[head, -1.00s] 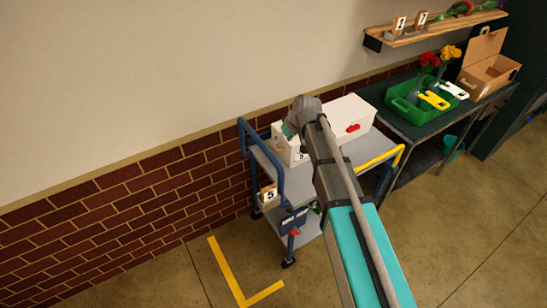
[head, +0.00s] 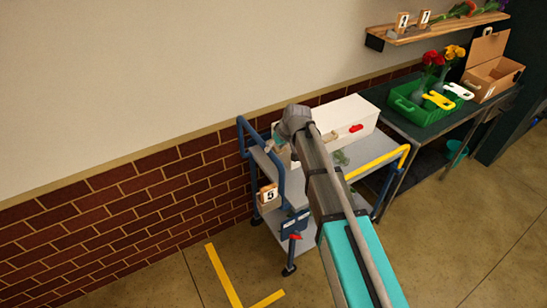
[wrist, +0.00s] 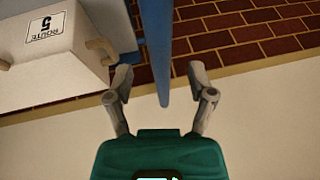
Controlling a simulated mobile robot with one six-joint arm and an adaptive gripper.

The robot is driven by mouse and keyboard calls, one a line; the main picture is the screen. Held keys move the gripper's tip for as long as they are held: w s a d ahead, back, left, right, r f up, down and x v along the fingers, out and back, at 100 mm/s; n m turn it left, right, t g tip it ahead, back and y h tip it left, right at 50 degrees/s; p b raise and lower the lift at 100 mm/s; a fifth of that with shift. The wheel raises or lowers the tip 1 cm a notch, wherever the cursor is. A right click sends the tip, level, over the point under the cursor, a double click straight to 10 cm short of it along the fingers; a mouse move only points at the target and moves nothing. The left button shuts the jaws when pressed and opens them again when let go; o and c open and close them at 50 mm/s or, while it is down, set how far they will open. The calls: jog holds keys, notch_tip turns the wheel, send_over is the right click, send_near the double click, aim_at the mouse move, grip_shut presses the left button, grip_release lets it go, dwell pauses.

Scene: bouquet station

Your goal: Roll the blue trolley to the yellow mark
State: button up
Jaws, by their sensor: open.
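The blue trolley (head: 380,158) stands along the brick wall, with grey shelves, a blue handle (head: 281,178) at its left end and a yellow rail at its right end. My gripper (head: 274,146) is at the left end, above the top shelf and close to the handle. In the wrist view my gripper (wrist: 160,78) is open, with a blue bar (wrist: 153,35) between its fingers; I cannot tell whether they touch. The yellow mark (head: 222,272) is an L of tape on the floor, left of the trolley and nearer to me.
A white box with a red catch (head: 340,120) is on the top shelf; a ROUTE 5 box (wrist: 62,50) shows in the wrist view. A dark table (head: 395,118) with a green crate (head: 408,112) stands at right. Floor around the mark is clear.

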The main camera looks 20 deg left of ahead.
aim_at(272, 152)
jog(key=shift+b+x, duration=1.4)
jog(key=shift+x, duration=0.45)
grip_shut()
jog(key=shift+d, duration=0.3)
jog(key=shift+a, duration=0.15)
